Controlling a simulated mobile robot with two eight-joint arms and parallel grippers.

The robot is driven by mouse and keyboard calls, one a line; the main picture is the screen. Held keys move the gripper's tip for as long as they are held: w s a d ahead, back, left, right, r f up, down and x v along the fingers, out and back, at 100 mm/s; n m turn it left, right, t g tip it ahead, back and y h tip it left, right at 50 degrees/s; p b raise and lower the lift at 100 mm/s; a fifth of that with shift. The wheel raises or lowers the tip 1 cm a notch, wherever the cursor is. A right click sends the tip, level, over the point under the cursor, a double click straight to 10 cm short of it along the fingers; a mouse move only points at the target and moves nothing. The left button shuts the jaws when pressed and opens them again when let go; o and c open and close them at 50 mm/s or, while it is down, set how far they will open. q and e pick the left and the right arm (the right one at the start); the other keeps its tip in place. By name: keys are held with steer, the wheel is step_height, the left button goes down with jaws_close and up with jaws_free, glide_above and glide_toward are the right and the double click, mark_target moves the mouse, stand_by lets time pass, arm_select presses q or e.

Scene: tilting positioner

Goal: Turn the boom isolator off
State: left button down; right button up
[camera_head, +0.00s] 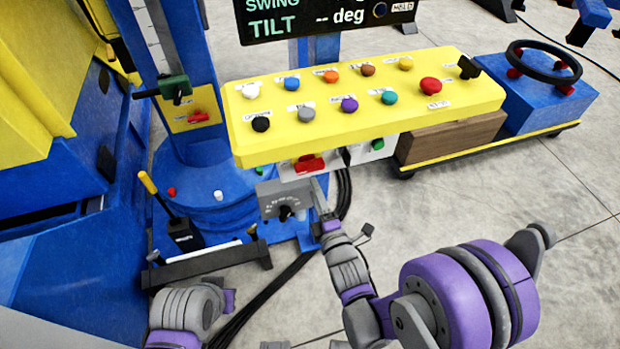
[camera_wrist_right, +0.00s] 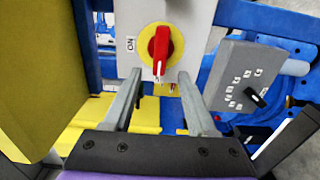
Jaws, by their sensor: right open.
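A red rotary handle (camera_wrist_right: 161,52) sits on a round yellow plate on a pale box (camera_wrist_right: 190,14) in the right wrist view. The handle stands lengthwise, its narrow end pointing down the picture. A label reading ON is left of the plate; another by the handle's lower end is too small to read. In the head view a red switch handle (camera_head: 310,163) shows under the yellow button panel (camera_head: 330,110). My right gripper (camera_wrist_right: 160,84) is open and empty, its fingertips spread to either side just short of the handle's lower end.
A grey box with a black dial (camera_wrist_right: 244,88) stands close on the right in the wrist view; it also shows below the panel in the head view (camera_head: 268,192). Another red switch (camera_head: 198,116) is on the blue column.

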steer(key=v, duration=0.3)
steer(key=shift+s+d, duration=0.1)
steer(key=shift+s, duration=0.25)
steer(key=shift+d, duration=0.1)
